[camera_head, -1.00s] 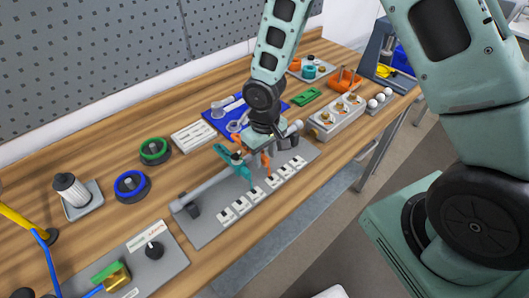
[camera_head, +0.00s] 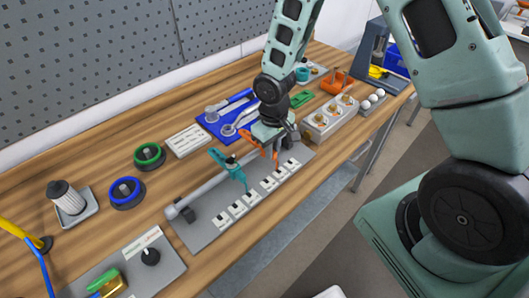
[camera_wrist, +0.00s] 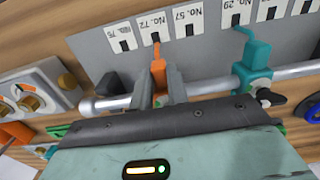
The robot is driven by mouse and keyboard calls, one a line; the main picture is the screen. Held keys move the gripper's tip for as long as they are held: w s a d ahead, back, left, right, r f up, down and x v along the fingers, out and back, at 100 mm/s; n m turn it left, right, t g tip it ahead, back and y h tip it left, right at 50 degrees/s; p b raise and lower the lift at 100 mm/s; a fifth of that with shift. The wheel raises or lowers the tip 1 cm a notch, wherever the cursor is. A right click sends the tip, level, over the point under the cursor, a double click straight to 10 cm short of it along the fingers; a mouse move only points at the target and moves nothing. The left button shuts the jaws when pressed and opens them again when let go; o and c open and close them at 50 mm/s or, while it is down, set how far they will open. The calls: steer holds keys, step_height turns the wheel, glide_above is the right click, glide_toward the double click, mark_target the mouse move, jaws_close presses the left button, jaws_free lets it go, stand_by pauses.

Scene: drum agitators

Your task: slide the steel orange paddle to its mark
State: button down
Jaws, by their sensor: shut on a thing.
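The orange paddle (camera_wrist: 158,72) hangs on a grey rod (camera_wrist: 215,85) in the wrist view, between the two fingers of my gripper (camera_wrist: 160,88), which is shut on it. Its pointer tip is at the No. 72 label (camera_wrist: 155,22). The teal paddle (camera_wrist: 254,66) sits on the same rod to the right, apart from my gripper, with its tip near No. 29. In the head view my gripper (camera_head: 268,138) covers part of the orange paddle (camera_head: 276,157), and the teal paddle (camera_head: 230,166) is to its left.
A grey base plate (camera_head: 198,232) carries the rod and a row of white labels. The No. 75 label (camera_wrist: 122,38) is left of No. 72 near the rod's end. A box with brass knobs (camera_head: 328,118) stands close beyond that end. A blue tray (camera_head: 215,130) with wrenches lies behind.

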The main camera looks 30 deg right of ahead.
steer(key=c, duration=1.4)
jaws_free()
steer(key=shift+o, duration=0.2)
step_height(320, 180, up, 18)
steer(key=b, duration=0.2)
steer(key=shift+f, duration=0.25)
steer(key=s+a+f+n+b, duration=0.1)
steer(key=s+a, duration=0.4)
steer(key=s, duration=0.6)
steer(key=s+a+f+n+b, duration=0.1)
steer(key=s+a+n+b, duration=0.2)
steer(key=s+a, duration=0.3)
steer(key=s, duration=0.5)
steer(key=shift+s+y, duration=0.15)
steer(key=shift+y, duration=0.15)
